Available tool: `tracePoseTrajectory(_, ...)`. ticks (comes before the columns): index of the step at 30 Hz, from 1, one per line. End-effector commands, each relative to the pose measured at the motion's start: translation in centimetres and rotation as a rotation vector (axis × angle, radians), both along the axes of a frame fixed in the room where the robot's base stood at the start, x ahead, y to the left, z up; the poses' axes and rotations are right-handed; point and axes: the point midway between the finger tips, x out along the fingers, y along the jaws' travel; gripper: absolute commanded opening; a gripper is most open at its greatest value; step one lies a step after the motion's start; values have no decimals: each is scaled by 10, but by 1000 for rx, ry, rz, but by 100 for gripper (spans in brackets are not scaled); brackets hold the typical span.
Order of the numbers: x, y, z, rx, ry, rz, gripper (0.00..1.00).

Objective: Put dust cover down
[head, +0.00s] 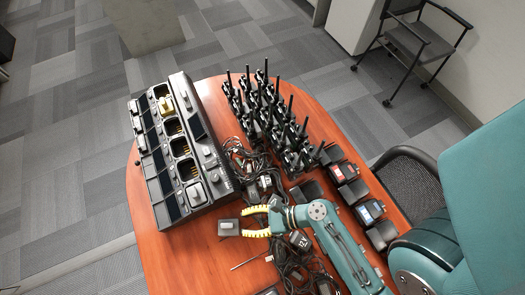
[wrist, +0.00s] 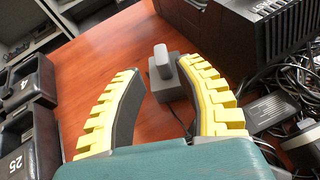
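A small grey dust cover (head: 228,228) with a raised light-grey grip lies on the orange-brown table near its front left. In the wrist view the dust cover (wrist: 162,62) sits just beyond and between the fingertips, with gaps visible beside its grip. It appears to rest on the table. My gripper (head: 244,222) has yellow ribbed fingers; they are spread open and empty in the wrist view (wrist: 160,75). A similar grey cover (head: 196,194) sits in the nearest pocket of the long black charger (head: 207,150).
Several upright radios (head: 270,115) stand at the back right. Tangled black cables (head: 250,160) lie between them and the charger. Numbered black packs (wrist: 25,145) lie beside my gripper. Labelled packs (head: 370,212) line the right table edge. Bare tabletop (head: 190,255) lies at the front left.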

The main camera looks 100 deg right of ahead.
Motion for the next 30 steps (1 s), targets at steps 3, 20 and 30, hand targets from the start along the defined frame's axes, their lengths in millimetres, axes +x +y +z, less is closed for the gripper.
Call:
tracePoseTrajectory(3, -17, 1, 8, 2, 1, -9, 35)
tracePoseTrajectory(20, -45, 8, 19, -1, 0, 1, 35)
tracePoseTrajectory(30, -27, -45, 37, -442, 194, 281, 35)
